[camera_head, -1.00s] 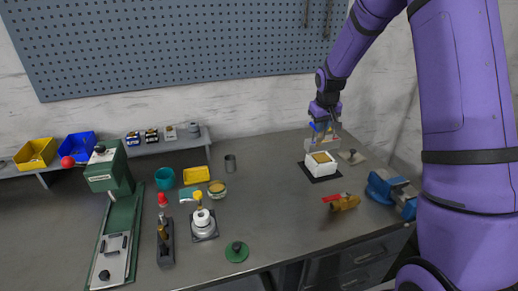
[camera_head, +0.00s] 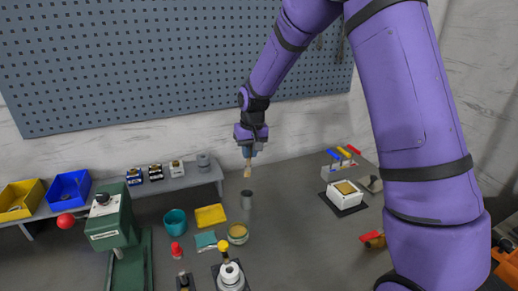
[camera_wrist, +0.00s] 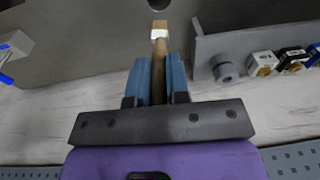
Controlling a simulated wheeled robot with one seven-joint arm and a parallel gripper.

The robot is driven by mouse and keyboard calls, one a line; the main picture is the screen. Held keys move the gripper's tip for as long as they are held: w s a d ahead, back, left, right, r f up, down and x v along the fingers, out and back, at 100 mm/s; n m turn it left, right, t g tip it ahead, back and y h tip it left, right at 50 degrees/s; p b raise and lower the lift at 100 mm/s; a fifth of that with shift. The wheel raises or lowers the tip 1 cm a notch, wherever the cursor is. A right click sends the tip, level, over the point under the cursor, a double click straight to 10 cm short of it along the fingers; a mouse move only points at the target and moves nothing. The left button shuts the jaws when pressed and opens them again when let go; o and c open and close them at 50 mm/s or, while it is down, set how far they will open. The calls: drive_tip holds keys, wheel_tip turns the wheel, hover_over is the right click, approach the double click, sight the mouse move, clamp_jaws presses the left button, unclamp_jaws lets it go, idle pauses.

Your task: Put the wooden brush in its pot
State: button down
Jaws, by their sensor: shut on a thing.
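My gripper (camera_head: 249,153) is shut on the wooden brush (camera_head: 247,171), which hangs with its bristle end down. In the wrist view the brush (camera_wrist: 159,48) lies between the two blue fingers (camera_wrist: 158,75), with its pale ferrule and brown bristles beyond the tips. A narrow grey cylindrical pot (camera_head: 246,201) stands on the bench, just below the brush in the head view. The brush tip shows apart from it, above its rim. A dark round shape at the top edge of the wrist view, just past the bristles, is cut off.
A teal cup (camera_head: 175,222), a yellow tray (camera_head: 210,216) and a round tin (camera_head: 237,233) stand left of and in front of the pot. A raised shelf (camera_head: 180,182) with small boxes runs behind. A white box (camera_head: 344,196) stands to the right, with clear bench between.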

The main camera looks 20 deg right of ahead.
drive_tip(key=shift+a+f, duration=0.2)
drive_tip(key=shift+a, duration=0.05)
wheel_tip(320, 180, down, 10)
drive_tip(key=shift+r, duration=0.25)
idle(0.8)
drive_tip(key=c, duration=1)
unclamp_jaws()
